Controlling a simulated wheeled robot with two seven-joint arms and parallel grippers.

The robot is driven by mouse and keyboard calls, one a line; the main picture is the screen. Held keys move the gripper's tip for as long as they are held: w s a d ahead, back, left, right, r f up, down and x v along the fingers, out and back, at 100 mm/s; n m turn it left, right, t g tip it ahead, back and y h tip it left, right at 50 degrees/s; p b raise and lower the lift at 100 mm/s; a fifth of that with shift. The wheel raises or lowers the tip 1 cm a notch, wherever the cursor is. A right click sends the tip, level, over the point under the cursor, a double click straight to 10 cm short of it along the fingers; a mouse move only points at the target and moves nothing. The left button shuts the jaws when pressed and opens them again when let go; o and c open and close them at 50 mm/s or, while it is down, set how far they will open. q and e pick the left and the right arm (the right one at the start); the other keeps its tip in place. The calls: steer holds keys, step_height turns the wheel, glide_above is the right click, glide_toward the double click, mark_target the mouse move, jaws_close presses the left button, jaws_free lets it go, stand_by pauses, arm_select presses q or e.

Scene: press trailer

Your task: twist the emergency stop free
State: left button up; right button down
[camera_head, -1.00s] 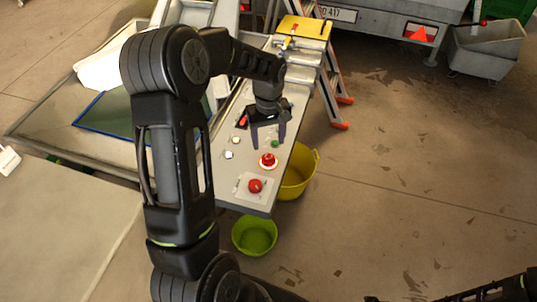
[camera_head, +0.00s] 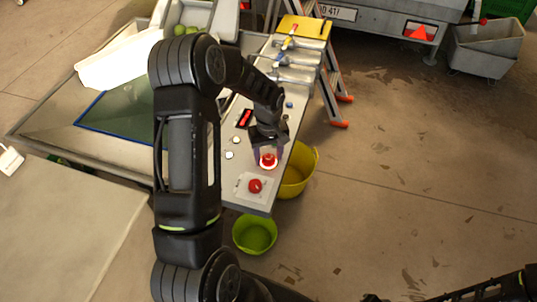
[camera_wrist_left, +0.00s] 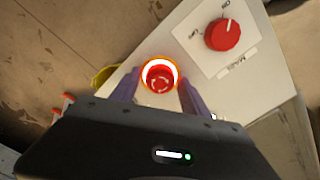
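The emergency stop (camera_head: 268,160) is a red mushroom button with a bright ring on the grey control panel (camera_head: 256,205). It also shows in the left wrist view (camera_wrist_left: 160,77), with arrow marks on its cap. My left gripper (camera_head: 268,152) is over the button, coming from the panel's far side. In the wrist view its two purple fingers (camera_wrist_left: 158,92) are apart, one on each side of the button's near part. I see a gap between fingers and cap; their height relative to it is unclear. My right gripper is not visible; only part of the right arm shows at bottom right.
A red rotary knob (camera_head: 255,186) on a pale plate sits near the emergency stop. A yellow bucket (camera_head: 297,172) and green tub (camera_head: 254,234) stand below the panel. A ladder (camera_head: 333,90) stands behind.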

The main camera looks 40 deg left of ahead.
arm_select(q)
jaws_close()
stand_by(0.3)
steer(key=shift+m+b, duration=0.3)
steer(key=shift+m, duration=0.1)
steer(key=m+b, duration=0.1)
steer(key=m, duration=0.2)
steer(key=shift+b, duration=0.4)
steer(key=shift+m+b, duration=0.7)
steer(key=shift+m, duration=1.3)
steer(key=shift+o, duration=0.9)
jaws_free()
